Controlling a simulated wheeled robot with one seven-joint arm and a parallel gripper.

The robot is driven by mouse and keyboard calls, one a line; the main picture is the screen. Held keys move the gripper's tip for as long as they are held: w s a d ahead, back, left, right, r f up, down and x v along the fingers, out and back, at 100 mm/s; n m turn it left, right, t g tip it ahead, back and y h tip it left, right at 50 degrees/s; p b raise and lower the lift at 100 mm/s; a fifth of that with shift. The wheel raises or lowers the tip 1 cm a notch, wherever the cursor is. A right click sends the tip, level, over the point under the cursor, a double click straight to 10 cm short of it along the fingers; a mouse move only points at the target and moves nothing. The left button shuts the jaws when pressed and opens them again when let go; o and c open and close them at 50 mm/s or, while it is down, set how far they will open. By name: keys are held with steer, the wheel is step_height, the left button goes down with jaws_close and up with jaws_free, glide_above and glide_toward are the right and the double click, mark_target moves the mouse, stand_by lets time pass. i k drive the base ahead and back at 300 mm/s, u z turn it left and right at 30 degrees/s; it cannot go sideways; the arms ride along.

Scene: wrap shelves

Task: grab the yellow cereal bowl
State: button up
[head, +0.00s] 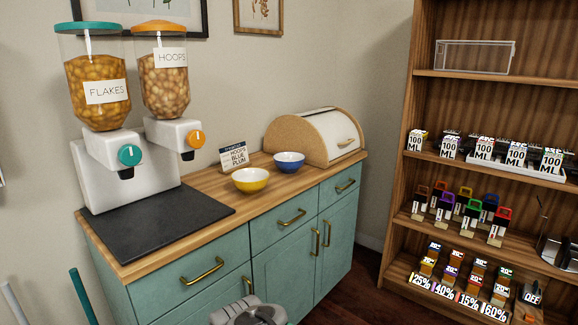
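The yellow cereal bowl (251,181) stands upright on the wooden countertop (205,180), near its front edge. It is yellow outside and pale inside, and looks empty. A blue bowl (289,162) stands just behind it to the right, close beside it. A small card (234,158) reading "HOOPS" and "BLUE" and "PLUM" stands behind the yellow bowl. A grey rounded part of what looks like my arm shows at the bottom edge, in front of the teal cabinet and well below the bowl. My gripper's fingers are not visible.
A two-hopper cereal dispenser (126,160) and a dark mat (155,222) occupy the counter's left. A wooden bread box (314,137) stands behind the bowls. Teal cabinet fronts (282,263) with brass handles face me. A stocked wooden shelf (490,105) stands at right. Poles rise at lower left.

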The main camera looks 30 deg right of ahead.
mark_target(251, 183)
steer(key=k, duration=0.5)
steer(key=z, duration=1.15)
steer(key=i, duration=1.1)
steer(key=u, duration=1.15)
